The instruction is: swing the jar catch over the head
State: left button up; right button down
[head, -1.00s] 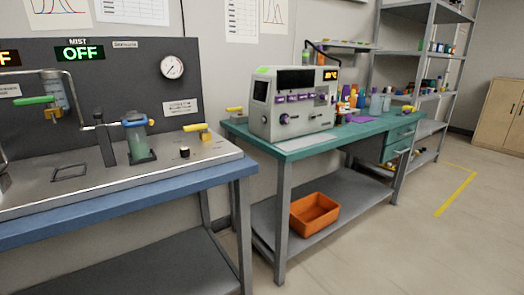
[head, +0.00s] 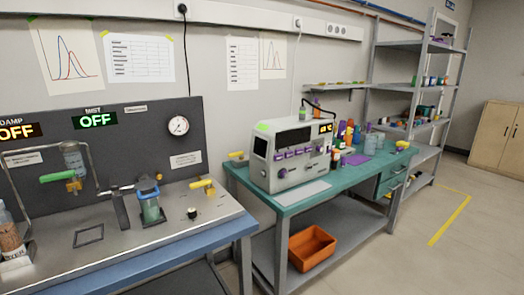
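A jar with greenish contents (head: 151,211) stands upright in a dark holder on the metal bench top at the left. The head is joined to a dark upright post (head: 120,208) just left of the jar. At this size I cannot tell whether the catch lies over the head or beside it. Neither of my grippers is in view.
A yellow-handled valve (head: 203,187) and a black knob (head: 193,213) are right of the jar. A green-handled valve (head: 58,178) hangs under a bottle at left. A round gauge (head: 178,126) is on the dark panel. A green table (head: 296,197) with a grey machine (head: 288,153) stands at right.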

aim_at(114, 183)
jog(key=j+u, duration=0.1)
jog(key=j, duration=0.4)
jog(key=i+j+u, duration=0.1)
jog(key=j, duration=0.4)
jog(key=i+j+u, duration=0.1)
jog(key=j, duration=0.4)
